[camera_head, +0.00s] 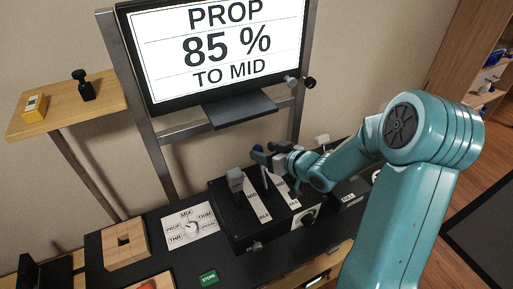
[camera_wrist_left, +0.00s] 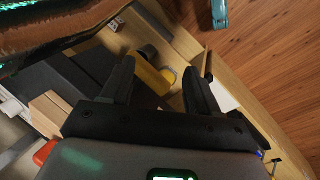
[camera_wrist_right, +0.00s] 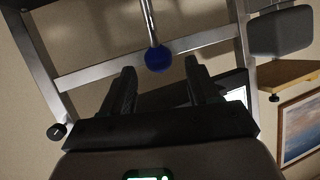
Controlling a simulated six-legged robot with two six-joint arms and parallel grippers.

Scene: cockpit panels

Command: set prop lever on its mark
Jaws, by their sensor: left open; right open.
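A lever with a blue knob (camera_head: 257,149) stands on the black lever box (camera_head: 240,222), beside strips reading MID and IDLE. I cannot read a name on this lever. My right gripper (camera_head: 270,155) is at this knob, reaching in from the right. In the right wrist view, the blue knob (camera_wrist_right: 158,59) on its metal rod lies in line with the gap between the open fingers, near their tips; I cannot tell whether they touch it. The screen (camera_head: 228,45) reads PROP 85 % TO MID. My left gripper (camera_wrist_left: 160,75) is open and empty, seen only in its wrist view.
A grey-handled lever (camera_head: 235,180) stands left of the blue knob, and a white knob (camera_head: 322,139) to the right. A selector dial (camera_head: 190,227), a green STORE button (camera_head: 208,278) and a wooden block (camera_head: 124,244) are on the left. A wooden shelf (camera_head: 65,108) stands behind.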

